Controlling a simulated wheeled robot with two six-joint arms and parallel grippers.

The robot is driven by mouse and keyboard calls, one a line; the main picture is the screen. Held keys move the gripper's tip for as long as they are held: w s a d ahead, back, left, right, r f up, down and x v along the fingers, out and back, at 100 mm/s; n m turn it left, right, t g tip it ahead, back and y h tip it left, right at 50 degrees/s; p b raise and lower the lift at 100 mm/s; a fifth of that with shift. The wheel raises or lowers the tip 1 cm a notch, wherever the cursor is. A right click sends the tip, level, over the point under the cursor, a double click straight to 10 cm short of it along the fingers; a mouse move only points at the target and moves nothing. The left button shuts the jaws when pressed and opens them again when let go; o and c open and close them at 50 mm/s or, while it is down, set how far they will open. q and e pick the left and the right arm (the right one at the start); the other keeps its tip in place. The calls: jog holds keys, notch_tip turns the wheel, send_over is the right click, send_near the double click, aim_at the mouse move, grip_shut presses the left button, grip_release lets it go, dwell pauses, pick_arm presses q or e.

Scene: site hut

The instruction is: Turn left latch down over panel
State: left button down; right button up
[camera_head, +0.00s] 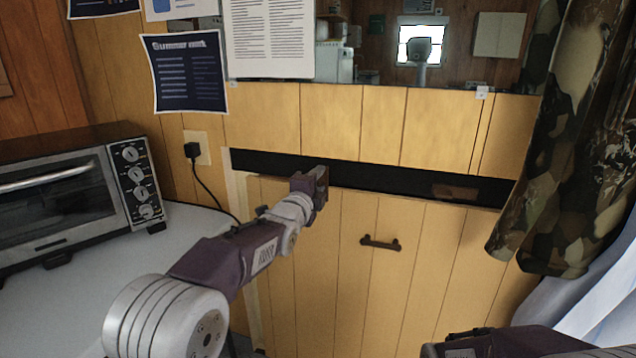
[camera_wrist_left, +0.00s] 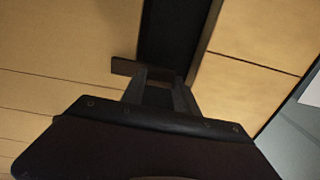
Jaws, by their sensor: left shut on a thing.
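My left gripper (camera_head: 318,185) reaches up to the dark strip above the wooden panel (camera_head: 345,290). It is shut on the left latch, a small brown block mostly hidden by the fingers in the head view. In the left wrist view the latch (camera_wrist_left: 125,66) shows beside the gripper (camera_wrist_left: 158,88); its end sticks out of the dark strip over the panel's wood. The panel has a dark handle (camera_head: 380,243). The right latch (camera_head: 455,192) lies lengthwise within the strip. My right gripper is not in view; only part of that arm shows at lower right.
A toaster oven (camera_head: 70,195) stands on a grey counter (camera_head: 190,232) at left, with a cord to a wall socket (camera_head: 197,147). A camouflage curtain (camera_head: 555,170) hangs at right. Papers (camera_head: 185,72) and a mirror (camera_head: 375,50) are above the strip.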

pick_arm(q)
jog(key=shift+f, duration=0.1)
jog(key=c, duration=0.9)
grip_release()
jog(key=p+v, duration=0.1)
jog(key=v, duration=0.8)
